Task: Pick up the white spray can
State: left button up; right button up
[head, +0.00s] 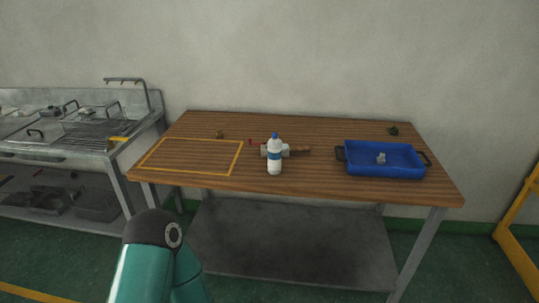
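The white spray can (274,158) stands upright near the middle of the wooden table (320,186). It has a blue cap and a blue band. A mallet-like tool with a wooden handle (299,150) lies right behind it and is partly hidden by it. A teal and black link of my arm shows at the bottom left, in front of the table and well short of the can. Neither of my grippers is in view.
A blue tray (343,170) with a small grey item (381,158) in it is on the right. A metal sink unit (90,160) stands at left; a yellow frame (514,215) stands at right.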

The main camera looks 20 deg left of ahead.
aim_at(275, 147)
jog(key=i, duration=0.9)
jog(key=z, duration=0.05)
